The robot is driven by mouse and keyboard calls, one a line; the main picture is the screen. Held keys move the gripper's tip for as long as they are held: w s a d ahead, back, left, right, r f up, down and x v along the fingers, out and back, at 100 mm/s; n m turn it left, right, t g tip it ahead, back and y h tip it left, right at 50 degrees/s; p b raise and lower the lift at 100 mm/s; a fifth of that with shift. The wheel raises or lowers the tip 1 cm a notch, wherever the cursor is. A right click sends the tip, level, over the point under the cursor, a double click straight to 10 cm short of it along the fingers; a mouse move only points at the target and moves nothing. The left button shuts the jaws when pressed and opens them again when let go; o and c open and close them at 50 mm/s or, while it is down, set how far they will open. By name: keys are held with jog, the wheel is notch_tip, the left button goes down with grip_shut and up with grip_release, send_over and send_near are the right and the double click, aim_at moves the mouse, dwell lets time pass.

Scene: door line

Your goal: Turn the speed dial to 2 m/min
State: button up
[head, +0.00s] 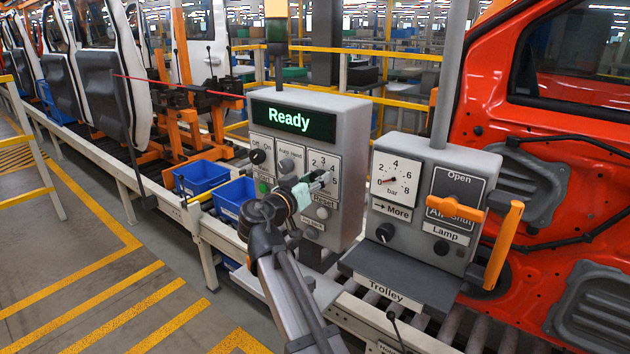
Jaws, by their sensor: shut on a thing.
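The grey control box (349,112) has a green "Ready" display (290,120). The speed dial's white scale plate (324,160) is on its right side, with the numbers 2, 3, 4 and 5 showing. My gripper (322,182) is at this plate, shut on the speed dial. The fingers hide the dial knob and its pointer, so I cannot tell which number it points to.
Left of the dial are an Off/On knob (257,156) and an Auto/Hand knob (286,165). A Reset button (322,213) is close below. A second box (481,160) with a gauge and orange handle (503,245) stands to the right.

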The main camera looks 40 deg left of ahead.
jog(key=shift+n, duration=0.3)
jog(key=n+b, duration=0.3)
jog(key=shift+a, duration=0.1)
jog(key=n, duration=0.2)
jog(key=n+b, duration=0.1)
jog(key=n, duration=0.2)
jog(key=shift+r+n+g+h, duration=0.15)
jog(key=shift+n+g+h, duration=0.15)
jog(key=shift+g+h, duration=0.1)
jog(key=n+p, duration=0.1)
jog(key=n, duration=0.4)
jog(key=shift+a+h, duration=0.1)
jog(key=shift+h, duration=0.2)
jog(key=n+p, duration=0.2)
jog(key=n, duration=0.2)
jog(key=shift+h, duration=0.3)
jog(key=shift+n, duration=0.3)
jog(key=o, duration=1.1)
jog(key=shift+o, duration=0.2)
